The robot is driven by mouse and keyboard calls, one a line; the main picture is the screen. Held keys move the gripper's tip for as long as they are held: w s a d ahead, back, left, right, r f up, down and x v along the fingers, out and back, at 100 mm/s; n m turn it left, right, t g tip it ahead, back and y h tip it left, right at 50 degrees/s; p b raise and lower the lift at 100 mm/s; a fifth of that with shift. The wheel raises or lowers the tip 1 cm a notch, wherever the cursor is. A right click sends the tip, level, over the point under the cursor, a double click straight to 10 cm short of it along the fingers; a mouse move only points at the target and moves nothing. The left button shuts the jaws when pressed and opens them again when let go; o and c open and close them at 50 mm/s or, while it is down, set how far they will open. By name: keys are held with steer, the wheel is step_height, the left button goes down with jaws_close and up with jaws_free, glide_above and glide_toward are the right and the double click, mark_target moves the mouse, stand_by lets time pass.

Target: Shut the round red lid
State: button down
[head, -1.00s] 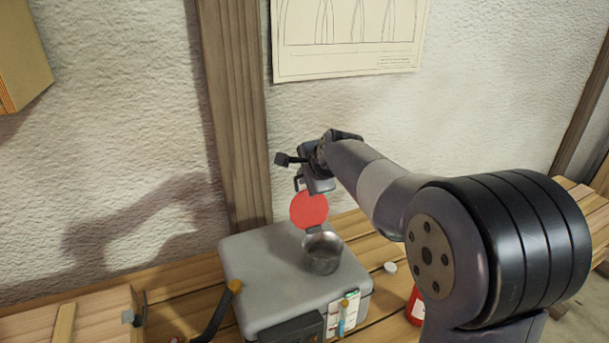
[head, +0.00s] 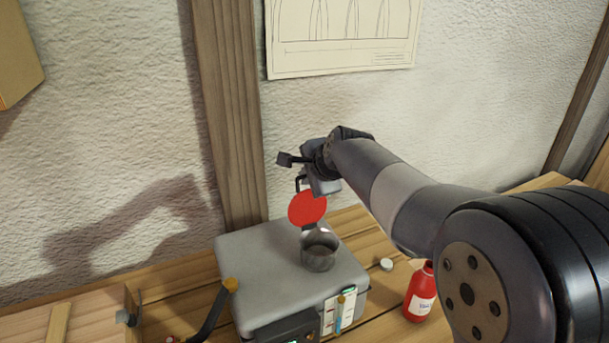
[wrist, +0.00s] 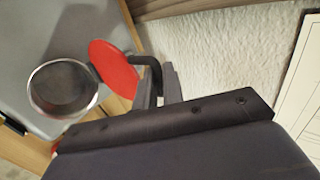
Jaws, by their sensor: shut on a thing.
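The round red lid (head: 307,208) stands open and tilted on a dark hinge at the back of a round metal pot (head: 318,262). The pot's mouth is uncovered. In the wrist view the lid (wrist: 113,67) is beside the pot (wrist: 62,112). My gripper (wrist: 160,88) is just above the lid and shut on a dark bent bar (wrist: 150,62), whose far end meets the lid's edge. I cannot tell whether the bar is fixed to the lid or only touches it. The bar (head: 298,181) also shows in the head view.
The pot stands on a grey box (head: 255,265) on a slatted wooden bench. A red bottle (head: 420,293) and a small white cap (head: 386,264) are at the right. A wall rises behind.

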steer(key=shift+s+d+f+b, duration=0.95)
steer(key=shift+s+f+b, duration=0.95)
steer(key=shift+s, duration=0.4)
steer(key=shift+s+d+f+b, duration=1)
steer(key=shift+s+f+b, duration=0.75)
steer(key=shift+s+b, duration=0.45)
steer(key=shift+s+d+f+b, duration=0.95)
steer(key=shift+s+f+b, duration=0.85)
steer(key=shift+s, duration=0.65)
steer(key=c, duration=1.8)
jaws_free()
steer(key=shift+s+r, duration=0.1)
steer(key=o, duration=0.6)
steer(key=shift+o, duration=0.2)
steer(key=p+v, duration=0.4)
steer(key=v, duration=0.5)
